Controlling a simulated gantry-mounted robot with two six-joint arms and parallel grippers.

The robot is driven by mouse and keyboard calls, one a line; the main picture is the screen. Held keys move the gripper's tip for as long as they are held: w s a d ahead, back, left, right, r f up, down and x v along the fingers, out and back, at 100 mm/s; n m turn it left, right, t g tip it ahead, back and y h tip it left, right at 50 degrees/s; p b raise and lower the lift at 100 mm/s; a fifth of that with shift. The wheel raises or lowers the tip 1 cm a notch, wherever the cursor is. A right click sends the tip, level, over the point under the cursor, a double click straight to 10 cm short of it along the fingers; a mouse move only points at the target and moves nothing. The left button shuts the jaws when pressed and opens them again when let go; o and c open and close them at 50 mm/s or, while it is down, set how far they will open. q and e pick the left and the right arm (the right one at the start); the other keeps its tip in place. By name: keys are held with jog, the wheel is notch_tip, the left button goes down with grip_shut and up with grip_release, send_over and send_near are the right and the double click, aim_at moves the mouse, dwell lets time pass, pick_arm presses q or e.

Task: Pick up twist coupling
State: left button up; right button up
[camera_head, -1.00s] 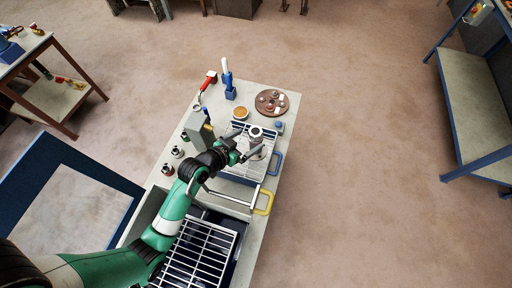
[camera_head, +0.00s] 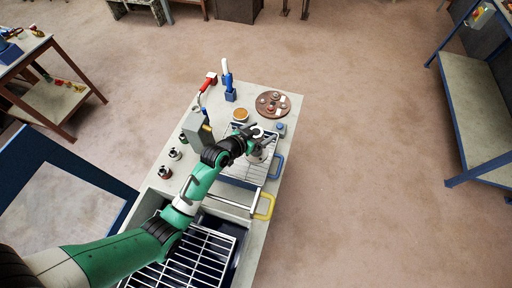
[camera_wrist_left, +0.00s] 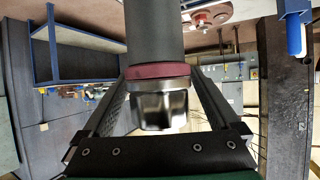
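In the head view my left gripper (camera_head: 264,136) is over the wire rack at the upper part of the bench, with its fingers around a pale-topped cylindrical piece (camera_head: 257,132). In the left wrist view a dark grey cylinder comes down from the top, with a dark red ring and a shiny metal coupling end (camera_wrist_left: 160,108). It lies between the two fingers of the left gripper (camera_wrist_left: 159,85). The fingers look apart, with a narrow gap on each side, so no firm hold shows. Two small metal-and-dark couplings (camera_head: 175,153) stand at the bench's left edge. My right gripper is out of view.
The bench holds a wire rack (camera_head: 236,173), a grey box (camera_head: 197,129), an orange-topped round dish (camera_head: 240,114), a brown round tray (camera_head: 273,104) and red and blue tools. A yellow handle (camera_head: 265,206) sticks out at the right edge. The floor right of the bench is clear.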

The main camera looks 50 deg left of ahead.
pick_arm(q)
grip_shut()
jog(key=shift+r, duration=0.1)
dwell(0.4)
